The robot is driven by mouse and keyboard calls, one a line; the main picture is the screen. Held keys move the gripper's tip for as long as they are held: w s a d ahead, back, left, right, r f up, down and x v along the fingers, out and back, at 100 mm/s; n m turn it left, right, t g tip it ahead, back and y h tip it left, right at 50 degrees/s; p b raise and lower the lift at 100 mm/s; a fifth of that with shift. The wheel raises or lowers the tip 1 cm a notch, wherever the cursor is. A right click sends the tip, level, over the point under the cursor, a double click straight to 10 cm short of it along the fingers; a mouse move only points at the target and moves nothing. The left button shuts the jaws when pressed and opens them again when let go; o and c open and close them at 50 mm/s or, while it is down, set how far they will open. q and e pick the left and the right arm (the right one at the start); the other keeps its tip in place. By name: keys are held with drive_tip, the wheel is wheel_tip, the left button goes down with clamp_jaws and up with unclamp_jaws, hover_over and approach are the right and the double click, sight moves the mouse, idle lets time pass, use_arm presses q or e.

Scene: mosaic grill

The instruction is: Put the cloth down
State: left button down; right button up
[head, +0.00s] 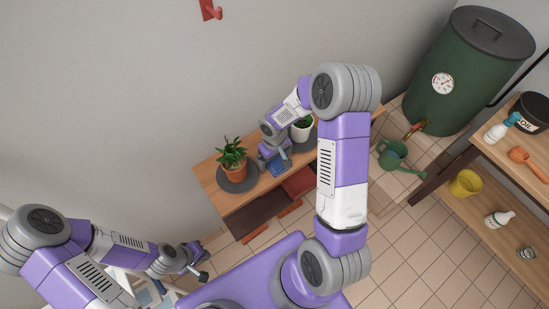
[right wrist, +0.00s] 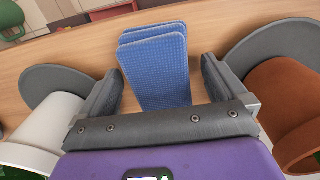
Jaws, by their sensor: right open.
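The blue cloth (right wrist: 160,70) is folded and lies on the wooden table (right wrist: 75,47) between two grey round mats. It also shows as a small blue patch in the head view (head: 279,170). My right gripper (right wrist: 160,85) is open, with one finger on each side of the cloth and a gap to each side in the right wrist view. In the head view my right gripper (head: 273,163) is low over the table. My left gripper (head: 197,262) is at the lower left, away from the table; its jaws are too small to read.
A potted plant in a terracotta pot (head: 235,171) stands on one mat, left of the cloth. A white pot (head: 301,132) stands on the other, to its right. A red item (head: 299,182) is at the table's front. A shelf (head: 510,165) and green barrel (head: 465,85) are at right.

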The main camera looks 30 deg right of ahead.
wheel_tip(320, 180, up, 12)
drive_tip(key=p, duration=0.1)
drive_tip(key=shift+r+p, duration=0.15)
drive_tip(key=shift+p, duration=0.2)
idle(0.4)
